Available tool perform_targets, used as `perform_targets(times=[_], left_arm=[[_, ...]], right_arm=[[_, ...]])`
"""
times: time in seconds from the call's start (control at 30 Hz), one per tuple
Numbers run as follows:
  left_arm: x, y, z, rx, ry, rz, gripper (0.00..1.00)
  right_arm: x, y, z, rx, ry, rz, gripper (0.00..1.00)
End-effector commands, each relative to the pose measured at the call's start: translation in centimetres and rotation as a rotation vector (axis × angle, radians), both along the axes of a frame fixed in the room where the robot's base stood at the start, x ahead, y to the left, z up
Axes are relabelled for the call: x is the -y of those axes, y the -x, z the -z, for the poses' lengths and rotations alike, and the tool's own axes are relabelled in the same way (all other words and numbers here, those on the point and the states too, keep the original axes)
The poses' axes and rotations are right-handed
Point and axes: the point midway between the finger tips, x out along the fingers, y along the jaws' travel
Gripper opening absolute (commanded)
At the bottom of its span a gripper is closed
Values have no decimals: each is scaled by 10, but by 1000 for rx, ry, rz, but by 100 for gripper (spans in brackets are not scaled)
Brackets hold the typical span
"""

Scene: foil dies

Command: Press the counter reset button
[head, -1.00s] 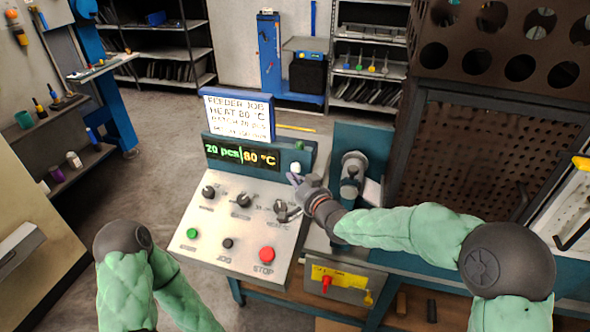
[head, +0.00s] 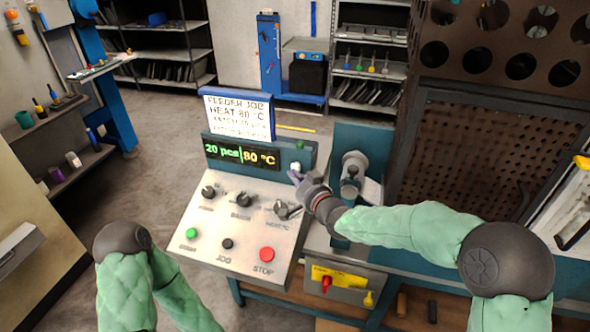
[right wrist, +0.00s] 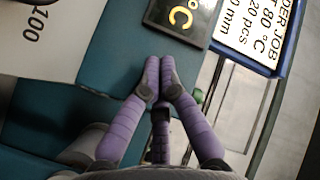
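The counter display (head: 241,155) reads "20 pcs" in green and "80 °C" in yellow. At its right end, on the teal housing, are a small white button (head: 295,166) and a green one (head: 299,145) above it. My right gripper (head: 292,176) has its fingertips just below the white button; whether they touch it is unclear. In the right wrist view the purple fingers (right wrist: 160,75) are together at the tips, with nothing between them, against the teal housing. They hide the white button there. My left gripper is out of view; only that arm's upper part shows.
The sloping panel carries black knobs (head: 243,200), a green button (head: 192,233), a black button (head: 227,243) and a red STOP button (head: 267,254). A job card (head: 238,114) stands above the display. A perforated brown guard (head: 470,150) stands to the right.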

Motion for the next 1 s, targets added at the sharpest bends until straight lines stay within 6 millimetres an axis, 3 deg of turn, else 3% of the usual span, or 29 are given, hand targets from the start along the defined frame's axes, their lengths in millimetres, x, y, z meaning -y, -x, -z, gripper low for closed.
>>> perform_targets(times=[1.0], left_arm=[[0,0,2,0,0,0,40]], right_arm=[[3,-9,0,1,0,1,0]])
